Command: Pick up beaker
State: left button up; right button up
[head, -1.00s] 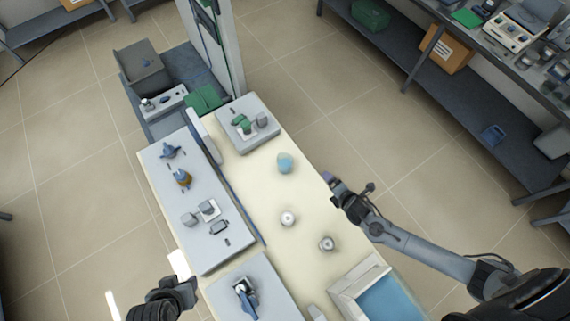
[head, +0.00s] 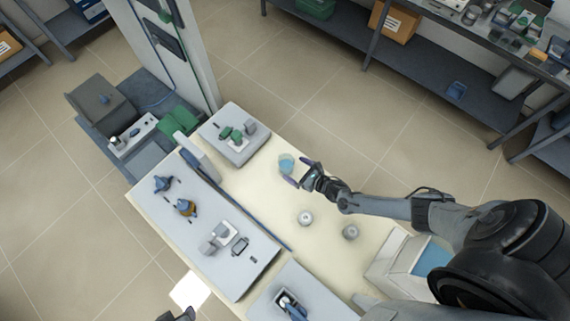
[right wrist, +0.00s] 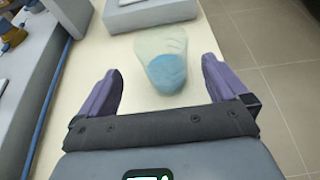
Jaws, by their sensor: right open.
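The beaker (head: 287,164) is clear with blue liquid in it and stands on the cream table near its far right edge. In the right wrist view the beaker (right wrist: 166,72) is ahead of the fingers, in the gap between them, slightly right of centre. My right gripper (head: 298,174) is open and empty, close beside the beaker, with its purple fingers to either side of the line to it. In the right wrist view its fingers (right wrist: 163,85) are spread wide. Only a dark bit of my left gripper (head: 178,314) shows at the bottom edge; its jaws cannot be made out.
Two small round containers (head: 306,217) (head: 350,232) stand on the table nearer me. A grey box-like unit (head: 232,150) with green and grey items is left of the beaker. A long grey unit (head: 205,262) lines the left side. A white tray with blue inside (head: 377,262) is at the lower right.

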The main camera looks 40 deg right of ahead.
aim_at(280, 159)
jog(key=shift+w+a+f, duration=0.15)
jog(key=shift+w+f, duration=0.15)
jog(key=shift+w, duration=0.35)
jog(key=shift+w+f+b, duration=0.3)
jog(key=shift+w+b, duration=0.15)
jog(key=shift+b, duration=0.2)
jog(key=b+x, duration=0.2)
jog(key=x, duration=0.1)
jog(key=shift+w, duration=0.2)
jog(key=shift+w+f+b, duration=0.1)
jog(key=shift+w+b, duration=0.25)
jog(key=shift+w, duration=0.05)
jog(key=c, duration=1.3)
jog(key=shift+o, duration=0.2)
